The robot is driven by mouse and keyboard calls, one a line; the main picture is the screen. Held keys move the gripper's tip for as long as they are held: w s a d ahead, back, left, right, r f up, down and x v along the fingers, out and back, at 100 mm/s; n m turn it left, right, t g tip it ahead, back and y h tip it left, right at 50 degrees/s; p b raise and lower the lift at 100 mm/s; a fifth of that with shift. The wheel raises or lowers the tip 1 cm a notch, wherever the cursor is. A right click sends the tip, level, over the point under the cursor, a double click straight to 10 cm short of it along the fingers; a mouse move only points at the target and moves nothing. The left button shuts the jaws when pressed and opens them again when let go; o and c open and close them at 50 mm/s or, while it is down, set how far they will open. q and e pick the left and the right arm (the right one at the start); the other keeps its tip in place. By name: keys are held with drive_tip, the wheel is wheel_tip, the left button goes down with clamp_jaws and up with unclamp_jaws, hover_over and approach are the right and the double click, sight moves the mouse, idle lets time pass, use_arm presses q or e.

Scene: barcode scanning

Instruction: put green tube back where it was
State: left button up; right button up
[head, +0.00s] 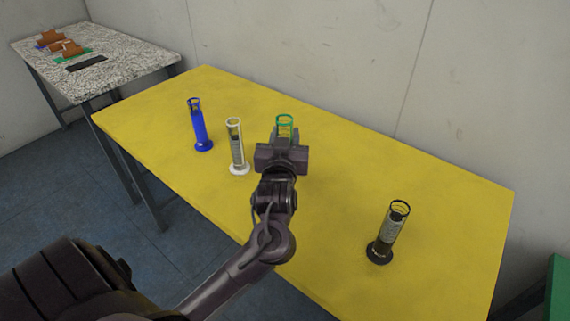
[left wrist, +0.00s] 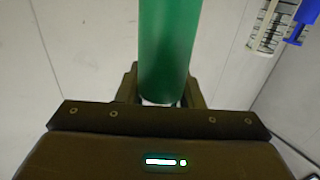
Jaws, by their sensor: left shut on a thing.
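The green tube (head: 285,121) shows its green rim just beyond my left gripper (head: 281,146) in the head view. The rest of it is hidden behind the gripper there. In the left wrist view the green tube (left wrist: 170,45) stands between the fingers of my left gripper (left wrist: 165,88), which is shut on it. Its base is hidden, so I cannot tell whether it touches the table. My right gripper is in neither view.
On the yellow table (head: 330,190), a white tube (head: 237,148) stands close left of my gripper. A blue tube (head: 198,127) stands further left, and a black tube (head: 389,233) at the right front. The table between gripper and black tube is clear. A speckled table (head: 120,62) stands behind left.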

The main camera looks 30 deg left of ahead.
use_arm(q)
wheel_tip(320, 180, down, 7)
drive_tip(key=shift+f, duration=0.3)
drive_tip(key=o, duration=1.2)
drive_tip(key=shift+f, duration=0.15)
drive_tip(key=shift+c, duration=0.2)
drive_tip(key=shift+s+d, duration=0.1)
drive_tip(key=b+v, duration=0.1)
drive_tip(key=v, duration=1)
drive_tip(key=shift+s+d, duration=0.15)
drive_tip(key=shift+s, duration=0.2)
